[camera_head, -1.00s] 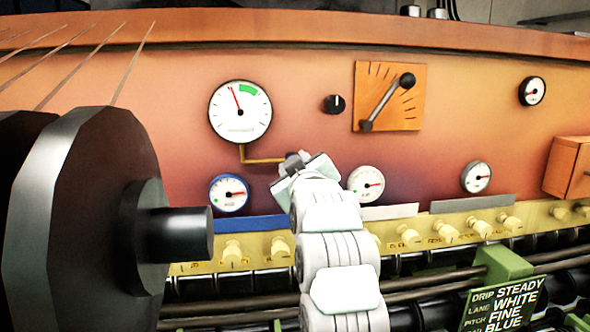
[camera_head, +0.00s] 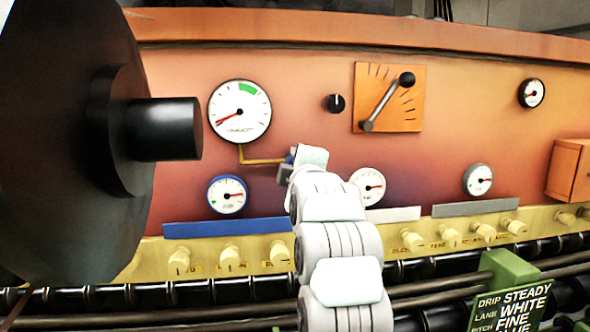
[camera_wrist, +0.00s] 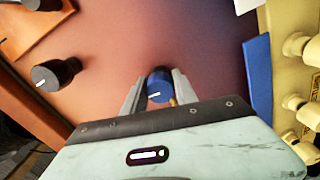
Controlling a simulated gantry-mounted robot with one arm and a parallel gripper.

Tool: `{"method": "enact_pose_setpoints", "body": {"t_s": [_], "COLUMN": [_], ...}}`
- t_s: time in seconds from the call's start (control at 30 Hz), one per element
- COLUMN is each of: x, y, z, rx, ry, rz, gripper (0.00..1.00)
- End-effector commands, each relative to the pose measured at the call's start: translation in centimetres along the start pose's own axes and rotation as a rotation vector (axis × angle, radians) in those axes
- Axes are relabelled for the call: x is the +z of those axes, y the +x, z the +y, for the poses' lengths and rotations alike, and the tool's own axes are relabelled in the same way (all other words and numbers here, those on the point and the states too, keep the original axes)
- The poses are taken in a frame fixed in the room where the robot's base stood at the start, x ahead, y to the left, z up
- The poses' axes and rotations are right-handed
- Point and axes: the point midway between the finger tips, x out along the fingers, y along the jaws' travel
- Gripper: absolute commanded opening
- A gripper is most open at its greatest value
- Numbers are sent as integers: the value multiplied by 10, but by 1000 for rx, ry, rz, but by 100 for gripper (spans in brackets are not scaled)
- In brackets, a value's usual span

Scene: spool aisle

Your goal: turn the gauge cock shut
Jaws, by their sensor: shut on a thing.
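The gauge cock (camera_wrist: 158,86) is a blue knob with a white line on its face, seen between the two fingers in the wrist view. My gripper (camera_wrist: 158,92) is shut on it, one grey finger on each side. In the head view my gripper (camera_head: 288,168) is at the end of the brass pipe (camera_head: 262,161) and hides most of the cock. The pipe runs up to the large white gauge (camera_head: 239,111), whose red needle points to the lower left, away from the green band.
A large dark spool (camera_head: 60,150) with a protruding hub (camera_head: 165,129) fills the left side. A black knob (camera_head: 335,103) and a lever on an orange plate (camera_head: 410,112) are up to the right. Cream pegs (camera_head: 230,256) line the rail below.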

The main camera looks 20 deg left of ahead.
Motion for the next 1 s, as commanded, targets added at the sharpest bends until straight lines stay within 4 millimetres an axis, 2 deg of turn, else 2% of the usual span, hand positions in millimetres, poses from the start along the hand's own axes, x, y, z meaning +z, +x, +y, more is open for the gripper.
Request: {"method": "enact_pose_setpoints", "body": {"t_s": [0.67,0.7,0.93,1.0], "x": [-1,-1,0,0], "y": [0,0,0,0], "z": [0,0,0,0], "rx": [1,1,0,0], "ry": [-56,-56,-55,-55], "rz": [2,2,1,1], "gripper": [0,37,56,56]}}
